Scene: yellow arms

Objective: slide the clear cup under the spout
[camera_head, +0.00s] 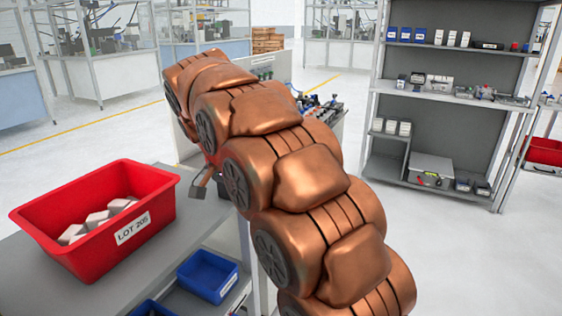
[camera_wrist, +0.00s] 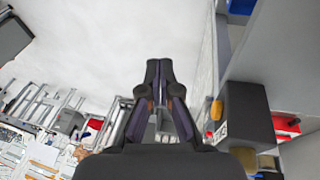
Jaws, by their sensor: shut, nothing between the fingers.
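I cannot make out a clear cup or a spout in either view. My gripper (camera_wrist: 158,68) shows in the wrist view with its two dark fingertips together and nothing between them. Pale floor lies beyond the tips. A dark box (camera_wrist: 248,112) with an orange-yellow part on its side stands right of the fingers, apart from them; I cannot tell what it is. In the head view my copper-coloured arm covers the middle, and most of my gripper is hidden behind it.
A red bin (camera_head: 62,243) labelled LOT 205 holds several white boxes on a grey bench (camera_head: 25,270) at left. A blue bin (camera_head: 208,278) sits lower. Grey shelving (camera_head: 440,155) stands back right. Open floor (camera_head: 460,260) lies right of my arm.

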